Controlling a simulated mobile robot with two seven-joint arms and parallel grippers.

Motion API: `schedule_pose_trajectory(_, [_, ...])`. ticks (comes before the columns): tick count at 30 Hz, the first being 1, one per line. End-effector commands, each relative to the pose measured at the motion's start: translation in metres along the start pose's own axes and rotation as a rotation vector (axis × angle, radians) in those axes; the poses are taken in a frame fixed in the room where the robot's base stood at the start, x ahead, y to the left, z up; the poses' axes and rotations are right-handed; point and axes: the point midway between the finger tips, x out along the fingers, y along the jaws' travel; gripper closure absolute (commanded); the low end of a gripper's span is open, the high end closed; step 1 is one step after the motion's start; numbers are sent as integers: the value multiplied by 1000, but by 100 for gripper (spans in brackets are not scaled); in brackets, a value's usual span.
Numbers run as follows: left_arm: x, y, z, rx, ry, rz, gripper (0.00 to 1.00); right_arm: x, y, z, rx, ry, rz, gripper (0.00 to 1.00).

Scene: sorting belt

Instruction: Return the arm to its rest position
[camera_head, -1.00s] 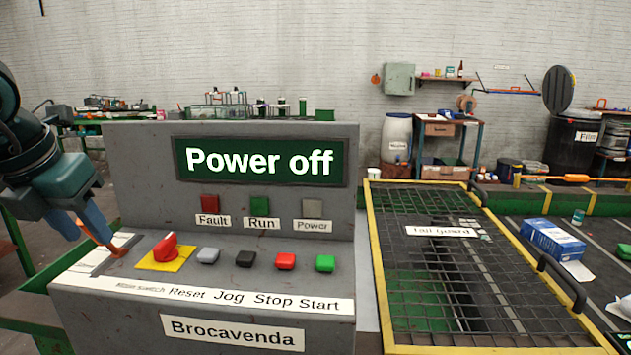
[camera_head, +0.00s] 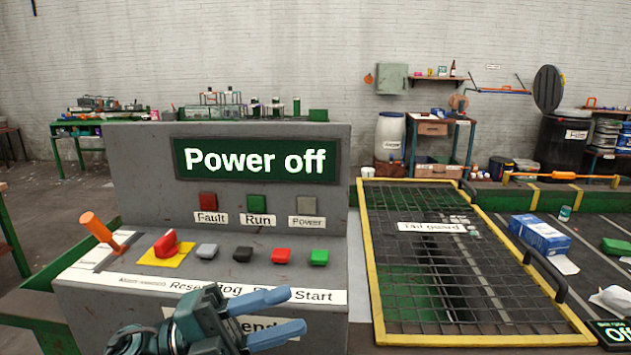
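My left gripper (camera_head: 297,312) is in front of the control console (camera_head: 135,150), low in the view. Its two blue fingers point right with a gap between them, and nothing is between them. It covers parts of the button labels and the Brocavenda nameplate. The orange-handled main switch lever (camera_head: 97,227) stands at the console's left end, tilted up to the left, apart from the gripper. The console screen (camera_head: 255,160) reads "Power off". My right gripper is out of view.
A red knob (camera_head: 166,243) and several buttons line the console panel. A yellow-framed tail guard grille (camera_head: 365,250) lies to the right. Beyond it, the belt holds a blue box (camera_head: 540,235) and other items. A green rail runs along the console's left side.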

Motion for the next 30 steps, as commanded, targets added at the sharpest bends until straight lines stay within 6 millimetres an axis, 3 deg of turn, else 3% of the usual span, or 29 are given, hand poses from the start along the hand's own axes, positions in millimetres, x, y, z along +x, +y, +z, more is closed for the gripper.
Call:
schedule_pose_trajectory(5, [-39, 40, 35, -372, -417, -324, 62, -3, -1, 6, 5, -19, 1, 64])
schedule_pose_trajectory(8, [-80, 89, 47, -598, -691, -430, 62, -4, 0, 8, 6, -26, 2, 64])
schedule_pose_trajectory(9, [-98, 113, 47, -693, -806, -456, 62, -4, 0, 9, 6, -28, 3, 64])
schedule_pose_trajectory(11, [-124, 151, 40, -829, -966, -478, 62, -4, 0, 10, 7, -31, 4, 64])
schedule_pose_trajectory(15, [-170, 229, 4, -1103, -1263, -472, 62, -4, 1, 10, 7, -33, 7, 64])
schedule_pose_trajectory(18, [-190, 268, -28, -1250, -1406, -446, 62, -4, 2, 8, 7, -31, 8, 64])
schedule_pose_trajectory(21, [-201, 292, -52, -1348, -1494, -420, 62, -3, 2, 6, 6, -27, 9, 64])
schedule_pose_trajectory(24, [-206, 304, -65, -1397, -1536, -403, 62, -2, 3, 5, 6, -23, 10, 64])
schedule_pose_trajectory(30, [-207, 307, -68, -1411, -1547, -398, 62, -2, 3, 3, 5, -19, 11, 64])
